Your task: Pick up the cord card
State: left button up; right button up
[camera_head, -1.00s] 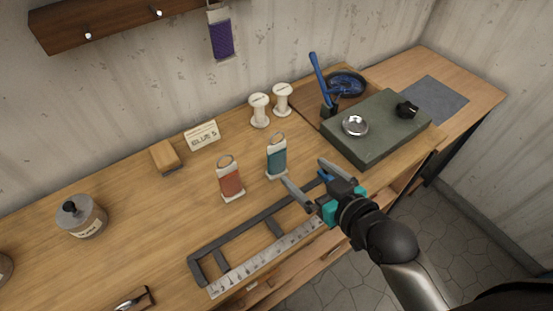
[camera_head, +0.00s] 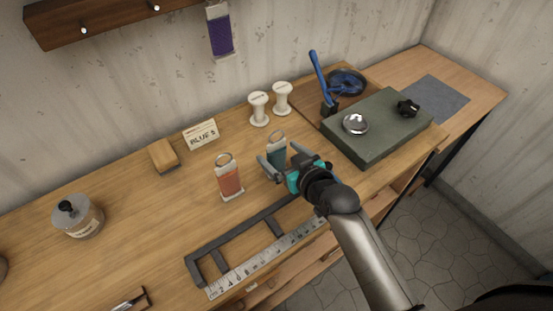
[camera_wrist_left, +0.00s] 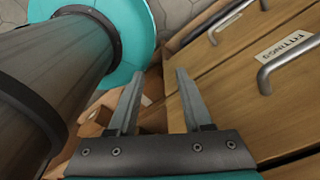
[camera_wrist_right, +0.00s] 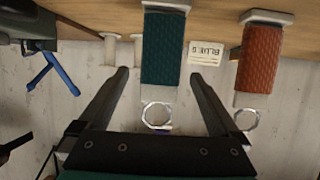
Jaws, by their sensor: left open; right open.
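A teal cord card (camera_head: 277,148) with a metal ring on top stands upright on the workbench. An orange-red cord card (camera_head: 229,178) stands to its left, and a purple one (camera_head: 221,36) hangs on the wall rack. My right gripper (camera_head: 279,156) is open around the teal card, one finger on each side. In the right wrist view the teal card (camera_wrist_right: 165,48) lies between the fingers with gaps on both sides; the orange-red card (camera_wrist_right: 259,55) is outside them. My left gripper (camera_wrist_left: 160,75) is open and empty near drawer fronts; it is not in the head view.
Two white spools (camera_head: 259,109) stand behind the teal card. A small sign (camera_head: 201,134) stands at the back, its text possibly "BLUE 5". A dark frame (camera_head: 238,234) and a ruler (camera_head: 262,258) lie in front. A green slab (camera_head: 380,135) with a metal bowl is at right.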

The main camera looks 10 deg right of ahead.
jog(key=shift+x, duration=1.2)
jog(key=c, duration=1.5)
notch_tip(320, 180, up, 20)
jog(key=p, duration=0.4)
